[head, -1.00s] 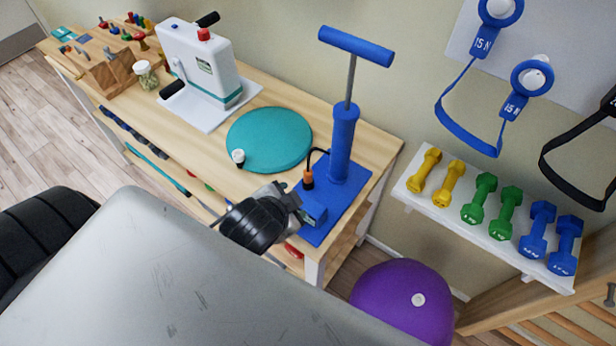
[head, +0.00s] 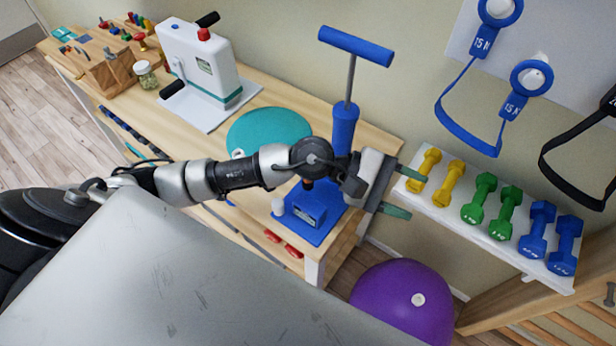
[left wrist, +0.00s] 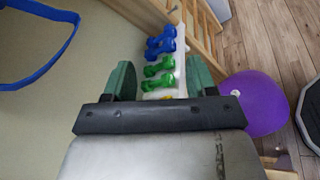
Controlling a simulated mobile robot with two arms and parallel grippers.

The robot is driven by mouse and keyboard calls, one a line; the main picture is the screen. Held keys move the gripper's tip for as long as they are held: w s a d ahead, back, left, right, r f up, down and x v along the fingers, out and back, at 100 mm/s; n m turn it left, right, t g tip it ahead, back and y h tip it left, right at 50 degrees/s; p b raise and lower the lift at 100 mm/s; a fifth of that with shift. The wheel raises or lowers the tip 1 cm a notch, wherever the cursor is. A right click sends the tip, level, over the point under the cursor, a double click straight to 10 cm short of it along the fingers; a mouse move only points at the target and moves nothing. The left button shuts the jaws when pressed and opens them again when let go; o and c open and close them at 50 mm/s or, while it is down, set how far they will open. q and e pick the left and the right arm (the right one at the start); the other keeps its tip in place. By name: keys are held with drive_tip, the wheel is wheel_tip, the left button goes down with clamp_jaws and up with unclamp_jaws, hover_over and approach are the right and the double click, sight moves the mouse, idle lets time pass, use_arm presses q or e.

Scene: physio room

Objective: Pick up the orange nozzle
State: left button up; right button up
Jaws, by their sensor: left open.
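The blue pump (head: 343,126) stands upright on its blue base plate at the right end of the wooden bench, with a T-handle on top. My left forearm and wrist cross in front of its lower part. My left gripper (head: 402,192) is open and empty, to the right of the pump and beyond the bench end, beside the dumbbell shelf. Its green-tipped fingers also show apart in the left wrist view (left wrist: 161,82). My right gripper is not in view.
A white wall shelf (head: 480,222) holds yellow, green and blue dumbbells close to the gripper. A purple ball (head: 404,300) lies on the floor below. A teal disc (head: 268,132) and a white machine (head: 200,62) stand on the bench (head: 130,82).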

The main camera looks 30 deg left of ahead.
use_arm(q)
drive_tip(key=w+a+f+m+y, duration=0.25)
drive_tip(key=a+m+y, duration=0.2)
drive_tip(key=a, duration=0.35)
drive_tip(key=w+a+f+m+g+y, duration=0.1)
drive_tip(key=w+a+f+m+y, duration=0.2)
drive_tip(key=a+y, duration=0.35)
drive_tip(key=w+a+f+m+y, duration=0.1)
drive_tip(key=a+f+m+y, duration=0.35)
drive_tip(key=a, duration=0.35)
drive_tip(key=shift+n, duration=0.3)
drive_tip(key=f, duration=0.1)
drive_tip(key=f+p, duration=0.1)
drive_tip(key=f, duration=0.1)
drive_tip(key=w+f, duration=0.1)
drive_tip(key=f, duration=0.1)
drive_tip(key=shift+a+f, duration=0.1)
drive_tip(key=shift+f, duration=0.1)
drive_tip(key=shift+w+f+p, duration=0.1)
drive_tip(key=shift+f+p, duration=0.45)
drive_tip(key=shift+p, duration=0.15)
drive_tip(key=f, duration=0.1)
drive_tip(key=f+p, duration=0.1)
drive_tip(key=f, duration=0.1)
drive_tip(key=shift+w, duration=0.4)
drive_tip(key=shift+f, duration=0.55)
drive_tip(key=shift+w, duration=0.1)
drive_tip(key=c, duration=1)
drive_tip(key=shift+o, duration=0.2)
